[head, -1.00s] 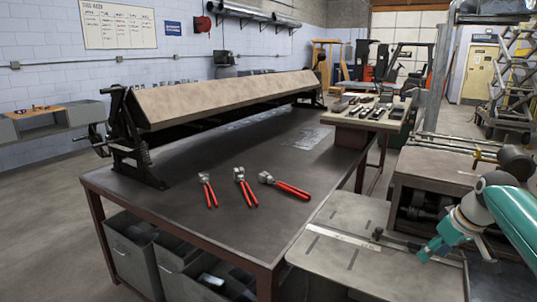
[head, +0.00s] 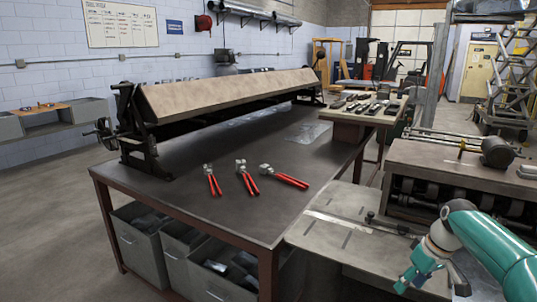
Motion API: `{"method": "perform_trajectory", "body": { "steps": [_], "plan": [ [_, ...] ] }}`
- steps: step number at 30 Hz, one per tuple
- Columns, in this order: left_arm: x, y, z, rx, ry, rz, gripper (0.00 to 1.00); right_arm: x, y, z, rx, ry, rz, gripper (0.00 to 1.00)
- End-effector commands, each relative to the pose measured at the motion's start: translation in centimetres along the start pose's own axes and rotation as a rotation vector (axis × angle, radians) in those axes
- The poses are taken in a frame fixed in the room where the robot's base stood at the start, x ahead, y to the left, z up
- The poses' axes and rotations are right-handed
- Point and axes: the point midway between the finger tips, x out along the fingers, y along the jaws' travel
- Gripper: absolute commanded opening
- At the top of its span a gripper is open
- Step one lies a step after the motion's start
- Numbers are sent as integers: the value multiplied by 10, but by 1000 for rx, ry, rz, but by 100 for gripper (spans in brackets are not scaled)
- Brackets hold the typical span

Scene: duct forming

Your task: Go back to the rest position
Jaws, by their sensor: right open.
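My right gripper (head: 432,283) is open and empty at the lower right of the head view, low in front of the grey plate (head: 345,242) beside the workbench. My teal right arm comes in from the lower right edge. Three red-handled hand tools lie apart on the dark workbench (head: 200,215): a left one (head: 213,182), a middle one (head: 247,179) and a right one (head: 284,177). My right gripper is well clear of them. My left gripper is not in view.
A long bending brake (head: 235,92) stands along the back of the workbench. Grey bins (head: 138,248) sit beneath the bench. A side table (head: 365,117) with several small tools is behind. A roller machine (head: 450,165) stands at right. Open floor (head: 50,210) lies left.

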Motion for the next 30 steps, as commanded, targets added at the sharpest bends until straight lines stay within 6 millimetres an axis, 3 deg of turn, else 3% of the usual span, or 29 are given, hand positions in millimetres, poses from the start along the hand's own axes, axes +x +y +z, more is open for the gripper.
{"method": "perform_trajectory", "body": {
  "steps": [5, 10, 15, 18, 21, 25, 27, 30],
  "plan": [
    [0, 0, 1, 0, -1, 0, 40, 61, -30, 21, -22, -100, -77, 52],
    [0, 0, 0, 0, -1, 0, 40, 145, -78, 61, -24, -203, -166, 52],
    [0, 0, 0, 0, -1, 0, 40, 230, -148, 130, 21, -294, -252, 52],
    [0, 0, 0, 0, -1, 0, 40, 264, -193, 181, 74, -333, -287, 52],
    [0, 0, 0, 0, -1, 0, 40, 285, -234, 234, 143, -358, -305, 52],
    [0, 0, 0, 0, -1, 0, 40, 292, -276, 294, 259, -355, -298, 52],
    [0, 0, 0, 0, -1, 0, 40, 290, -287, 312, 324, -327, -277, 52],
    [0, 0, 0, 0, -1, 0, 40, 288, -290, 316, 405, -255, -244, 52]
  ]
}}
